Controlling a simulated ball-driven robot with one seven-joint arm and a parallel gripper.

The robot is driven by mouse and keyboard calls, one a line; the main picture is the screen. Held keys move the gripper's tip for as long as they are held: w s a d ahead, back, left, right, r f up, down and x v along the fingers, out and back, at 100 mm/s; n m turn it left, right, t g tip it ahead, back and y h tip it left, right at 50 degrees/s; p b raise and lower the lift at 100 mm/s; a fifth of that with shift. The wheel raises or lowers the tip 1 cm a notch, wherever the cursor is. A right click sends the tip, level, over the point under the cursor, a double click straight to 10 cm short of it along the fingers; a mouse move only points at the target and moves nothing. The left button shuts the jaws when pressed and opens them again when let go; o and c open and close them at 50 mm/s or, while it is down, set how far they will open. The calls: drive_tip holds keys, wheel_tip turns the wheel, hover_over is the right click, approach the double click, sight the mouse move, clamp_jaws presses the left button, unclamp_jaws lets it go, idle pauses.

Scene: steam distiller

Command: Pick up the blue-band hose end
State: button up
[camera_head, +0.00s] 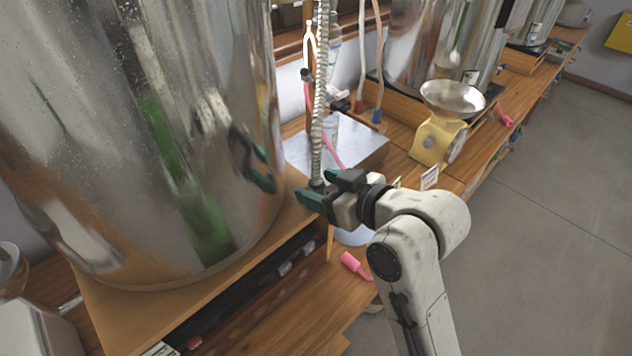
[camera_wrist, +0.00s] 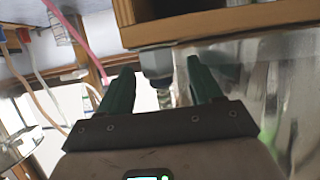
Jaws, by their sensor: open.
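The blue-band hose end (camera_head: 376,117) hangs at the bottom of a tan hose in the head view, behind the metal-topped box and right of the red-band hose end (camera_head: 359,106). My gripper (camera_head: 318,190) is well nearer the camera and to its left, beside the big steel pot, apart from the hose end. In the wrist view my gripper (camera_wrist: 158,84) is open, with its green fingers spread. A grey fitting (camera_wrist: 157,66) shows behind the gap, but I cannot tell whether it lies between the fingers. Tan and white hoses show at left there.
The big steel pot (camera_head: 140,130) fills the left. A ribbed metal hose (camera_head: 318,100) hangs by my gripper. A yellow scale (camera_head: 438,138) stands on the bench to the right. A pink hose end (camera_head: 352,264) lies on the lower shelf. The floor (camera_head: 540,220) at right is clear.

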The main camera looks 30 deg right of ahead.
drive_tip(key=shift+x, duration=0.95)
drive_tip(key=c, duration=1.1)
drive_tip(key=shift+c, duration=0.4)
drive_tip(key=shift+r, duration=0.1)
